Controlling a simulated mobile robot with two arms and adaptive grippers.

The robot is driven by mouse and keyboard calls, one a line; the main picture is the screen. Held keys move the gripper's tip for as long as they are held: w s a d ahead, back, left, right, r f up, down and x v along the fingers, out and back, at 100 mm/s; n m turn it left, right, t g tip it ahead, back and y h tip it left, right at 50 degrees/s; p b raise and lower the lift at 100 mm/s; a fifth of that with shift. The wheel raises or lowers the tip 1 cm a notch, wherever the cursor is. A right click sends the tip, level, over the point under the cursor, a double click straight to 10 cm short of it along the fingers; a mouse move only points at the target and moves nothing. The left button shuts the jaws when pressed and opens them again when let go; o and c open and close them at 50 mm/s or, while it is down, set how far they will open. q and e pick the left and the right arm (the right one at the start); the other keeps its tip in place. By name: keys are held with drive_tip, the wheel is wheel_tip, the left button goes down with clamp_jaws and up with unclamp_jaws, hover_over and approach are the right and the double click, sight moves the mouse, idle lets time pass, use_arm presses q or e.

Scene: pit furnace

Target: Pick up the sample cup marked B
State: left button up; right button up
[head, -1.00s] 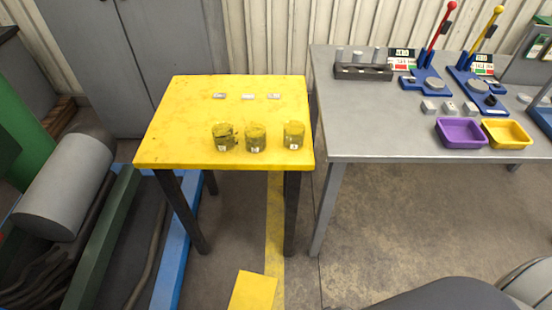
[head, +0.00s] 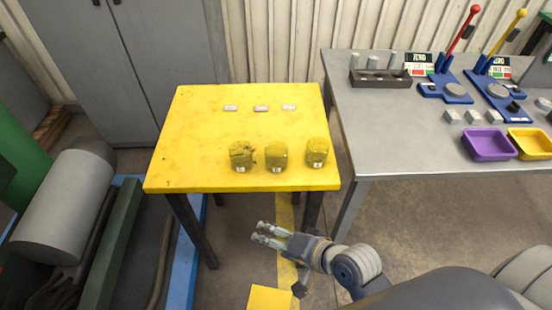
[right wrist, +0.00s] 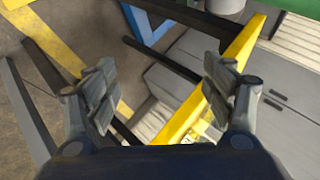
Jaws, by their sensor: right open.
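The letters are too small to read, so I cannot tell which is B. My right gripper (head: 262,233) is in front of the table, apart from the cups. In the right wrist view my right gripper (right wrist: 160,92) is open and empty, with the yellow table edge (right wrist: 212,80) beyond it. My left gripper is not in view.
Three small plates, left (head: 231,108), middle (head: 261,108) and right (head: 288,106), lie behind the cups. A grey bench (head: 390,135) at the right carries lever presses, a purple tray (head: 489,146) and a yellow tray (head: 532,143). Grey cabinets (head: 110,60) stand behind.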

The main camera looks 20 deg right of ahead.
drive_tip(key=w+a+r+m+t+y, duration=0.2)
drive_tip(key=w+r+m+t, duration=0.15)
drive_tip(key=m, duration=0.35)
drive_tip(key=m+t+h+p, duration=0.1)
drive_tip(key=m+t+h, duration=0.5)
drive_tip(key=m, duration=1.5)
approach(272, 147)
drive_tip(key=shift+w+a+r, duration=0.2)
drive_tip(key=shift+w+r, duration=0.15)
drive_tip(key=shift+w, duration=0.15)
drive_tip(key=shift+w+f, duration=0.1)
drive_tip(key=shift+w, duration=0.65)
drive_tip(key=shift+w+a+f+p, duration=0.1)
drive_tip(key=shift+w+p, duration=0.1)
drive_tip(key=shift+w, duration=0.6)
drive_tip(key=shift+w+d+f+p, duration=0.1)
drive_tip(key=shift+w+p, duration=0.1)
drive_tip(key=shift+w, duration=0.55)
drive_tip(key=shift+w+a+f+p, duration=0.1)
drive_tip(key=shift+w+p, duration=0.1)
drive_tip(key=shift+w, duration=0.6)
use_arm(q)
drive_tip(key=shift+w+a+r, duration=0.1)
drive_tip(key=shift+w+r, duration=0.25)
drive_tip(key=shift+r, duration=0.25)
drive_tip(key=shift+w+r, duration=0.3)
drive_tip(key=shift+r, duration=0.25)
use_arm(e)
drive_tip(key=shift+r, duration=0.1)
drive_tip(key=c, duration=1.1)
